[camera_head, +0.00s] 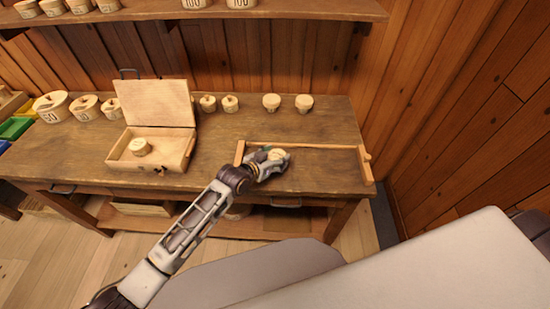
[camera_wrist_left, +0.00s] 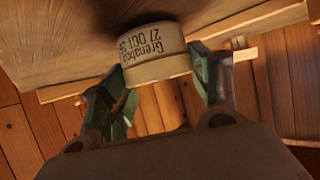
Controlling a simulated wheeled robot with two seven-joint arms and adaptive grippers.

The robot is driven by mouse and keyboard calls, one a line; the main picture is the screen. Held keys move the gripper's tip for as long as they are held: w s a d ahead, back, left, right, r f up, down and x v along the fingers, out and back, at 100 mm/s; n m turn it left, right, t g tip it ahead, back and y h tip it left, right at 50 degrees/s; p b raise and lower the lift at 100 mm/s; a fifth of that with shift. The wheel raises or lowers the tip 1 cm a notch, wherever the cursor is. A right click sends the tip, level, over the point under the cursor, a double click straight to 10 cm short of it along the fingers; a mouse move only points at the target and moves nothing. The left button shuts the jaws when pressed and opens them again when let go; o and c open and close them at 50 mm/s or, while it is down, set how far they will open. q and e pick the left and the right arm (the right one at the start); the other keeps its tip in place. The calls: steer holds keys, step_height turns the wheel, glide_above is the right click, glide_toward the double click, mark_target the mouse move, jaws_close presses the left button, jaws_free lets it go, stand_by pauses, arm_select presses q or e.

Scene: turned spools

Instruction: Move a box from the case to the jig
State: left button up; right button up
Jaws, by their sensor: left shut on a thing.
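The jig (camera_head: 310,146) is a wooden rail with end pieces on the right of the bench. My left gripper (camera_head: 272,156) is over the left part of the jig, shut on a round pale box (camera_head: 278,154). In the left wrist view this held box (camera_wrist_left: 155,53) shows dark lettering and a date between the green-tipped fingers (camera_wrist_left: 155,80). The gap below it cannot be judged. My right gripper is out of view.
Small round boxes (camera_head: 272,102) stand behind the jig, and bigger numbered ones (camera_head: 52,106) stand left of the case. A shelf (camera_head: 200,13) with more pots hangs above the bench (camera_head: 215,130). Coloured bins (camera_head: 15,128) are at far left. The bench between case and jig is clear.

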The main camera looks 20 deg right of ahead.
arm_select(q)
steer(key=shift+f, duration=0.35)
steer(key=shift+f, duration=0.1)
steer(key=o, duration=1)
steer(key=shift+c, duration=0.2)
steer(key=shift+a, duration=0.1)
steer(key=shift+s+a+r, duration=0.25)
steer(key=shift+a+r, duration=0.05)
steer(key=shift+r, duration=0.05)
steer(key=v, duration=1.1)
